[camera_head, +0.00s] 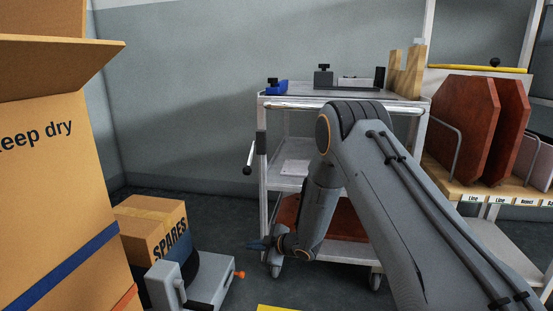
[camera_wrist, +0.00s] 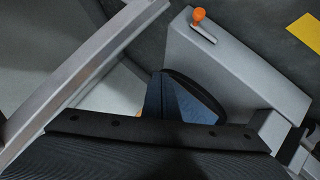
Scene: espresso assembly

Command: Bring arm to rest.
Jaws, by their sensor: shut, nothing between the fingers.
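My gripper (camera_head: 257,244) hangs low at the end of my bent arm, in the lower middle of the head view. It is shut and empty, pointing left, in front of the metal cart's lower left side. It appears above and to the right of a grey device (camera_head: 205,285) with an orange knob (camera_head: 239,274); the gap between them is hard to judge. In the wrist view the grey device (camera_wrist: 225,75) and its orange knob (camera_wrist: 199,15) show close up. A dark blue piece (camera_wrist: 180,102) is in the middle there; I cannot tell what it is.
A metal cart (camera_head: 285,101) stands behind my arm, with a blue tool (camera_head: 278,87) on top. A rack with red-brown panels (camera_head: 463,125) is at right. A SPARES box (camera_head: 148,222) and large cardboard box (camera_head: 50,190) are at left. Floor shows between boxes and cart.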

